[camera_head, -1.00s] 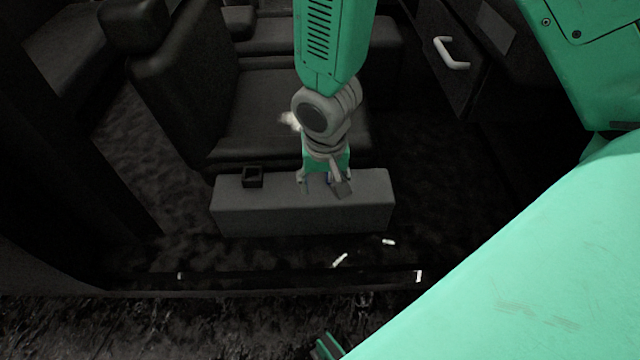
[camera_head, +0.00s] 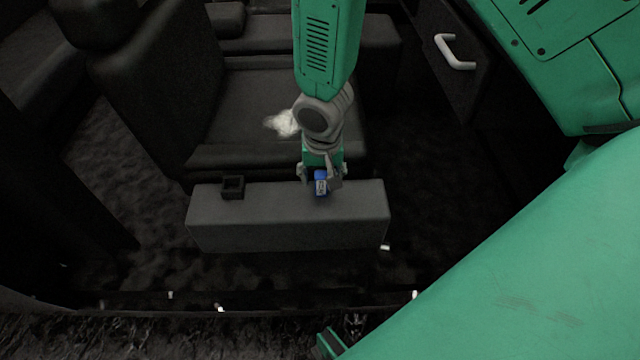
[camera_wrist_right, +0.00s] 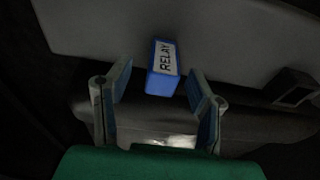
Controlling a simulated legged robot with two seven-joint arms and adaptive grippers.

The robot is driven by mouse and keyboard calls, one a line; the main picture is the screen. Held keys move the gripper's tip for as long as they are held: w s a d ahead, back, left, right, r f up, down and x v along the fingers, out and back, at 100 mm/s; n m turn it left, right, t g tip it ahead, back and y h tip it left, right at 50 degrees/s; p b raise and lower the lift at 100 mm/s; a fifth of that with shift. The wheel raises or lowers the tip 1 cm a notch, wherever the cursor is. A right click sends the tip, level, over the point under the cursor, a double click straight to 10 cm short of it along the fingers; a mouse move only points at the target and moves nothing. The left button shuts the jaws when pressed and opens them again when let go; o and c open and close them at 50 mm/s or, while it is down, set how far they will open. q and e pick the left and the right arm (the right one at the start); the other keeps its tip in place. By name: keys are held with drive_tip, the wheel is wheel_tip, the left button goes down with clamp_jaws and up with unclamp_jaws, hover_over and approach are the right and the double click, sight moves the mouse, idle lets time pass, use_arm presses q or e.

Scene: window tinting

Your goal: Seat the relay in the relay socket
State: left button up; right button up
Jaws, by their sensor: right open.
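The relay (camera_head: 321,184) is a small blue block with a white label. It stands on the grey box-like ledge (camera_head: 285,229), toward its right part. In the right wrist view the relay (camera_wrist_right: 162,69) shows its label "RELAY" just beyond and between the fingertips. My right gripper (camera_head: 321,177) is open around or just behind the relay, with a finger to each side; the wrist view shows the open fingers (camera_wrist_right: 157,82) apart from it. The relay socket, a small black open-topped block (camera_head: 232,187), stands on the ledge left of the relay; it also shows in the wrist view (camera_wrist_right: 295,88).
A dark seat (camera_head: 262,110) with a pale patch (camera_head: 283,123) is behind the ledge. A door with a light handle (camera_head: 455,52) is at the upper right. The ledge top between socket and relay is clear. Small white bits lie on the dark floor in front.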

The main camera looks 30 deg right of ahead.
sight(321, 183)
drive_tip(key=f, duration=0.2)
drive_tip(key=f+b, duration=0.1)
drive_tip(key=shift+w+d+f, duration=0.2)
drive_tip(key=shift+w+d, duration=0.1)
drive_tip(key=shift+d, duration=0.05)
drive_tip(key=shift+a+r, duration=0.25)
drive_tip(key=shift+a, duration=0.3)
clamp_jaws()
drive_tip(key=shift+d, duration=0.35)
drive_tip(key=shift+r, duration=0.1)
drive_tip(key=r+p, duration=0.4)
drive_tip(key=r, duration=0.5)
drive_tip(key=shift+a, duration=0.2)
drive_tip(key=shift+d+r+p, duration=0.1)
drive_tip(key=shift+r+p, duration=0.25)
drive_tip(key=shift+r, duration=0.05)
use_arm(q)
wheel_tip(321, 183, up, 3)
use_arm(e)
drive_tip(key=shift+s+f, duration=0.1)
drive_tip(key=shift+f, duration=0.05)
